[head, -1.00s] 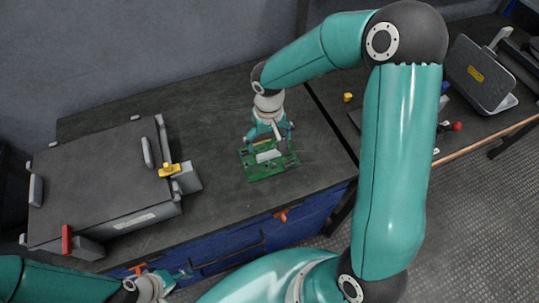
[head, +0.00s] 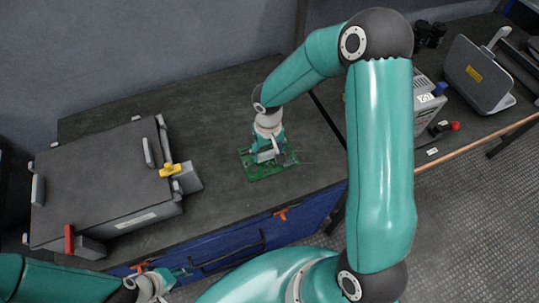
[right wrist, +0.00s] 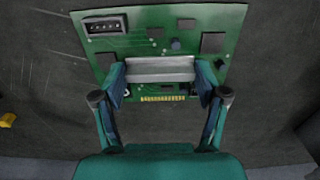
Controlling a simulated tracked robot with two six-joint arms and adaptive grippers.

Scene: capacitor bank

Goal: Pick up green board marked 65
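The green circuit board (head: 258,171) lies flat on the dark bench top; it also shows in the right wrist view (right wrist: 140,45). A pale grey block (right wrist: 160,69) stands across its middle, with a dark connector and chips around it. No marking 65 is legible. My right gripper (head: 268,153) is down at the board. In the right wrist view its fingers (right wrist: 160,83) are apart, one at each end of the grey block; whether they touch it is unclear. My left gripper (head: 170,279) is at the lower left, by the bench front, its fingers too small to judge.
A large dark grey case (head: 100,185) with a yellow latch (head: 170,170) and a red latch (head: 69,240) stands left of the board. A grey unit (head: 428,103) and a dark panel (head: 480,75) stand at the right. Bench around the board is clear.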

